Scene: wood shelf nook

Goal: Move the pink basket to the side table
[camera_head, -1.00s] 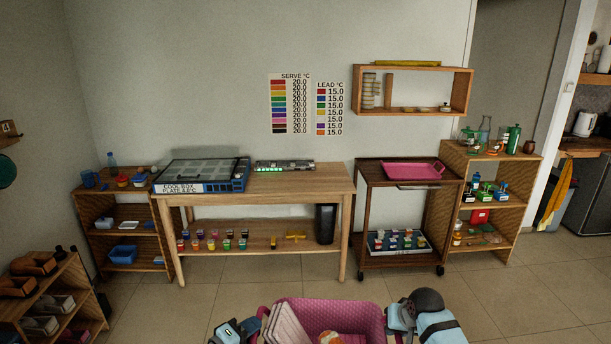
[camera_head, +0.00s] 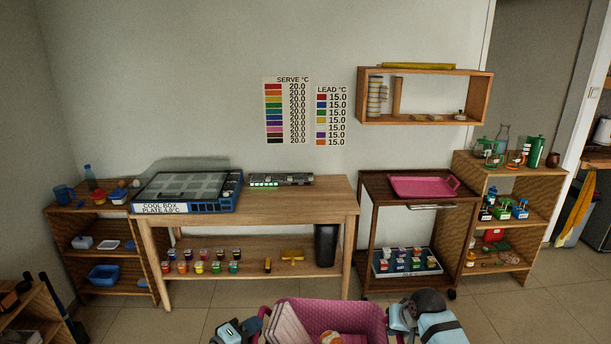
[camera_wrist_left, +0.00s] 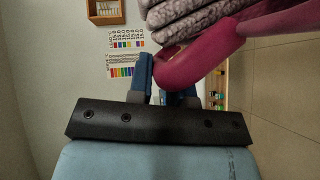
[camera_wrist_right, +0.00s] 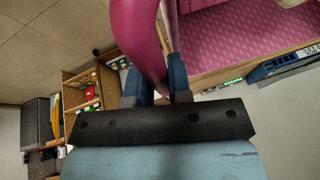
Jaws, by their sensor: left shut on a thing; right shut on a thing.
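The pink basket (camera_head: 345,314) is at the bottom of the head view, held in front of me between my two arms. Folded light cloth (camera_head: 287,327) and an orange-and-white item (camera_head: 333,339) lie in it. My left gripper (camera_wrist_left: 170,90) is shut on a basket handle in the left wrist view; its arm also shows at the basket's left in the head view (camera_head: 236,331). My right gripper (camera_wrist_right: 165,85) is shut on the other handle. The basket's lower part is cut off. Which piece is the side table I cannot tell for sure.
A wooden table (camera_head: 290,198) with a cool box (camera_head: 188,190) stands ahead. Right of it is a dark wheeled cart (camera_head: 376,205) with a pink tray (camera_head: 424,186). Small shelves stand at left (camera_head: 75,226) and right (camera_head: 487,168). Floor between is clear.

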